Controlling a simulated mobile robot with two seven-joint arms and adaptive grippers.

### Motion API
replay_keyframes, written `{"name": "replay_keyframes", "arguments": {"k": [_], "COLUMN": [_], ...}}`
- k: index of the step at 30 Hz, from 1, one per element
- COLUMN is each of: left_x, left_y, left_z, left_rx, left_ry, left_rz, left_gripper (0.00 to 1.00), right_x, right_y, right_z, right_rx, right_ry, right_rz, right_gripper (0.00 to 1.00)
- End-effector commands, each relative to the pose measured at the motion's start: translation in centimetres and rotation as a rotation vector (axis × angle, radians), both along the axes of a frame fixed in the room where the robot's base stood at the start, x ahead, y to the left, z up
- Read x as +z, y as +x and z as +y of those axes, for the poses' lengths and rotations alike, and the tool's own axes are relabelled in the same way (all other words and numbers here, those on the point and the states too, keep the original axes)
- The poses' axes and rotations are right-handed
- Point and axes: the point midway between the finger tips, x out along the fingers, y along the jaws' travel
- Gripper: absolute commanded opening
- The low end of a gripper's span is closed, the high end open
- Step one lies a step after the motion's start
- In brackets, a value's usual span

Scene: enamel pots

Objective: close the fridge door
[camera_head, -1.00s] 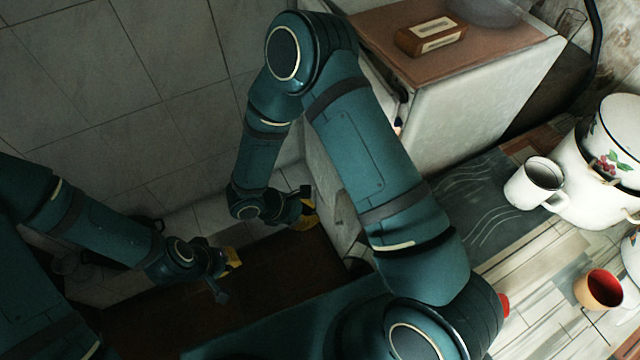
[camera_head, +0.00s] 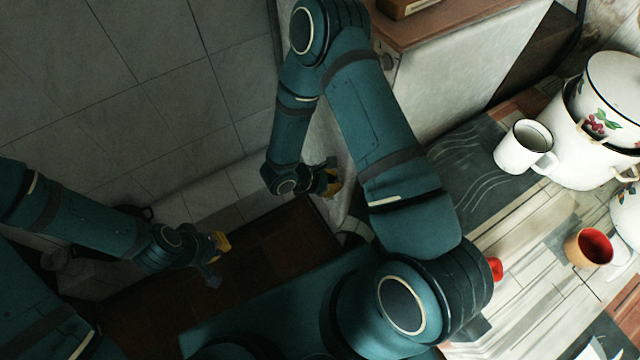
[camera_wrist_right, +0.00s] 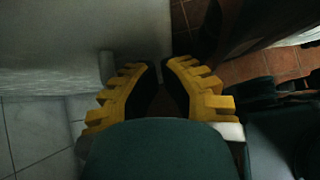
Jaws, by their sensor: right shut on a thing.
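The white fridge (camera_head: 468,85) stands at the upper middle of the head view, with a brown top. Its pale door (camera_head: 322,130) shows partly between the links of my right arm; much of it is hidden by that arm. In the right wrist view the door (camera_wrist_right: 60,45) fills the upper left, with a short pale bar on it. My right gripper (camera_head: 330,182) is at the door's edge and shut on it; its yellow fingers (camera_wrist_right: 161,75) are close together there. My left gripper (camera_head: 215,258) hangs apart from the door at the lower left; its jaw opening is unclear.
A counter at the right holds a white mug (camera_head: 522,148), an enamel pot (camera_head: 580,158) and an orange cup with a red inside (camera_head: 588,248). A brown box (camera_head: 405,6) lies on the fridge top. A tiled wall (camera_head: 150,60) is at the left.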

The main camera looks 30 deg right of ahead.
Motion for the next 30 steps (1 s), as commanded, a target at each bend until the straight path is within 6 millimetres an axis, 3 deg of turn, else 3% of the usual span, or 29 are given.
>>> {"name": "replay_keyframes", "arguments": {"k": [15,24,30], "left_x": [-0.1,-2.0,-2.1], "left_y": [0.0,0.4,0.4], "left_z": [0.0,0.0,0.1], "left_rx": [0.000,0.002,0.003], "left_ry": [0.000,0.001,0.002], "left_rz": [-0.001,-0.009,-0.010], "left_gripper": [0.00,0.00,0.00], "right_x": [0.0,-0.2,0.0], "right_y": [-0.1,-0.5,-0.6], "right_z": [-1.0,-6.4,-7.7], "right_rx": [0.000,-0.003,-0.005], "right_ry": [0.000,-0.002,-0.005], "right_rz": [0.000,-0.001,-0.001], "right_gripper": [0.00,0.00,0.00]}}
